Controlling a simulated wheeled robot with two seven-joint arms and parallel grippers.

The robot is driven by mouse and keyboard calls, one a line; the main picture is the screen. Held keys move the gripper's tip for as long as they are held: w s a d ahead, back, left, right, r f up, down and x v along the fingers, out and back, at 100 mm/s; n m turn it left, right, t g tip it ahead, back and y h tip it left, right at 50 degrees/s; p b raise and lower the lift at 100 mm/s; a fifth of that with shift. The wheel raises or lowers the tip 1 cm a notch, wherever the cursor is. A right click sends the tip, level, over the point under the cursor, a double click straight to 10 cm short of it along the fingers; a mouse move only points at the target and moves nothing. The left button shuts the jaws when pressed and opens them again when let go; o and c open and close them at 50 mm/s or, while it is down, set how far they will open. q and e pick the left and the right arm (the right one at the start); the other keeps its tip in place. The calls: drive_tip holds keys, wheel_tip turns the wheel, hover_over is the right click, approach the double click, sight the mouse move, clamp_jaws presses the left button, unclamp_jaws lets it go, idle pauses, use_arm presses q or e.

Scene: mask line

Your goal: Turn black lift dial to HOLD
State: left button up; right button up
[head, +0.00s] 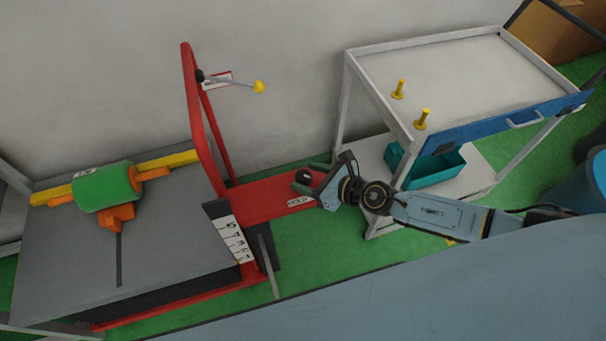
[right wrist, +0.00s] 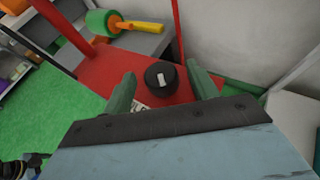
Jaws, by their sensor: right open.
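The black lift dial (right wrist: 162,75) sits on the red panel of the lift and has a white pointer mark on its top. In the head view the dial (head: 303,176) is partly covered by my right gripper (head: 308,178). A white HOLD label (head: 300,201) lies on the red panel beside it. In the right wrist view my right gripper (right wrist: 164,88) is open, with one green finger on each side of the dial and gaps between. The label there is mostly hidden behind my gripper body. My left gripper is not in view.
The red lift frame (head: 207,125) rises left of the dial, with a yellow-knobbed lever (head: 259,87). A green roller (head: 108,187) lies on the grey platform (head: 60,250). A white cart (head: 440,70) with a blue drawer front stands to the right, close to my right arm.

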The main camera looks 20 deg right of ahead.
drive_tip(key=shift+x, duration=1.1)
drive_tip(key=c, duration=1)
